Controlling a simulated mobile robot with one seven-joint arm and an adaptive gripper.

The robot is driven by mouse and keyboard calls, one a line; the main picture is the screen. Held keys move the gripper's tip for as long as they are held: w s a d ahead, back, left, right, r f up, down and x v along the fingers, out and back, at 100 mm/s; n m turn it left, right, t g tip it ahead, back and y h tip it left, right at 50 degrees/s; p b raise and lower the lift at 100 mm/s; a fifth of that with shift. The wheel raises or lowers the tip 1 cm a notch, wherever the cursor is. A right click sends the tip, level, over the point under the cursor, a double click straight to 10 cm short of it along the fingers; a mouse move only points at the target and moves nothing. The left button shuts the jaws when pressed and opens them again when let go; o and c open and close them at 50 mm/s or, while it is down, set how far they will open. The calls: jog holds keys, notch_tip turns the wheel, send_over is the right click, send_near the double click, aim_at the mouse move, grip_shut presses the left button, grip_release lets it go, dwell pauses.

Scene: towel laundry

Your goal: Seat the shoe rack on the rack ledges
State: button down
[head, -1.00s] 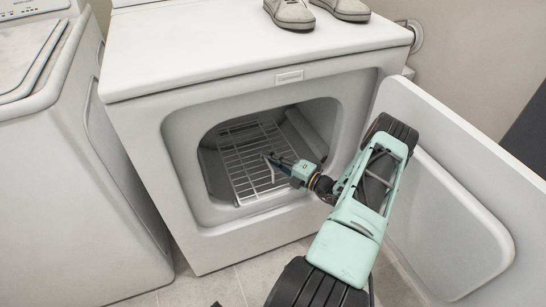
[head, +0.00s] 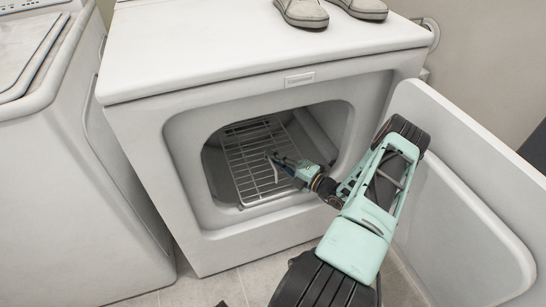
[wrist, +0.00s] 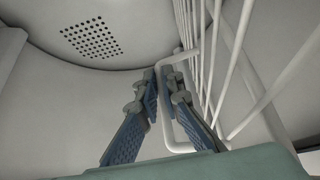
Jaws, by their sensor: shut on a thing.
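The shoe rack (head: 246,150) is a pale wire grid inside the dryer drum, seen through the open door in the head view. It slopes from the back of the drum towards the front lip. In the wrist view its white bars (wrist: 226,62) run along the right. My gripper (head: 271,157) reaches in from the right, shut on a bent wire of the rack. In the wrist view the blue fingers (wrist: 160,80) close around this wire. The rack ledges cannot be made out, and whether the rack rests on anything is unclear.
The dryer (head: 270,83) has its door (head: 465,190) swung open to the right, close beside my arm. Grey shoes (head: 302,13) stand on top of it. A washer (head: 75,170) is at the left. The drum's back wall has a perforated patch (wrist: 90,38).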

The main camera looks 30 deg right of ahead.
jog(key=shift+f, duration=0.8)
jog(key=c, duration=2)
grip_release()
jog(key=shift+f, duration=0.15)
